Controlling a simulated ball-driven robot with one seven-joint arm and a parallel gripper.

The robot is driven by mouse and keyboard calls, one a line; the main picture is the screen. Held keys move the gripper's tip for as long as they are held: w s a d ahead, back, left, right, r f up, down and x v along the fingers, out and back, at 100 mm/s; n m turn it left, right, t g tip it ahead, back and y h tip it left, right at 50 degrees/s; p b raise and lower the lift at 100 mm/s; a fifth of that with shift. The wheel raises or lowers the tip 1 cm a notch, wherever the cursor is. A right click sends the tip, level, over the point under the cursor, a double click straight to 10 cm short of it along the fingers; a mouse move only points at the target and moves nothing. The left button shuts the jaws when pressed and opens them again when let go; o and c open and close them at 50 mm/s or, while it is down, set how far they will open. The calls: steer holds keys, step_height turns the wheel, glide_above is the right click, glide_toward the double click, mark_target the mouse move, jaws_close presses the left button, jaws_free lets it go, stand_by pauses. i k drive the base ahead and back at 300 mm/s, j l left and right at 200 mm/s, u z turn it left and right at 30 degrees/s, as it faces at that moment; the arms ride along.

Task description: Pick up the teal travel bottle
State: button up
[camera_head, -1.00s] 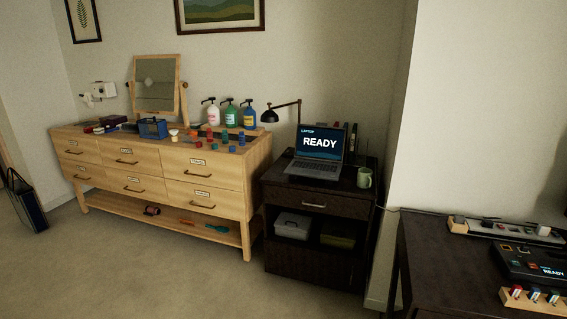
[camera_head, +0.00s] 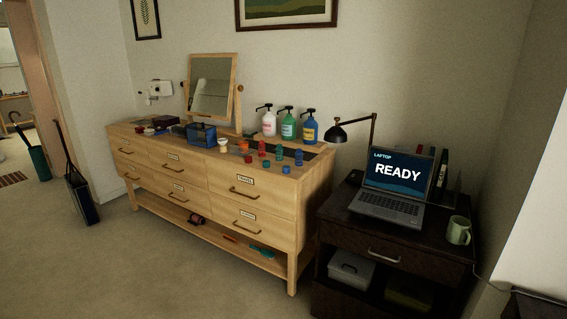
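Several small coloured bottles or caps stand on the right half of the wooden dresser's top (camera_head: 200,150), in red, orange, blue and teal-green. One small teal-looking piece (camera_head: 279,153) is among them, beside a blue one (camera_head: 299,158). They are too small for me to tell which is the teal travel bottle. A flat teal item (camera_head: 262,251) also lies on the dresser's lower shelf; its kind is unclear. My gripper is not in view.
Three pump bottles (camera_head: 288,125) stand behind the small pieces, with a mirror (camera_head: 212,85) and blue basket (camera_head: 201,134) to the left. A dark cabinet with a laptop (camera_head: 395,185), lamp and mug (camera_head: 458,230) adjoins at right. Carpet in front is clear.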

mark_target(279, 150)
steer(key=i+u, duration=0.4)
steer(key=i, duration=0.8)
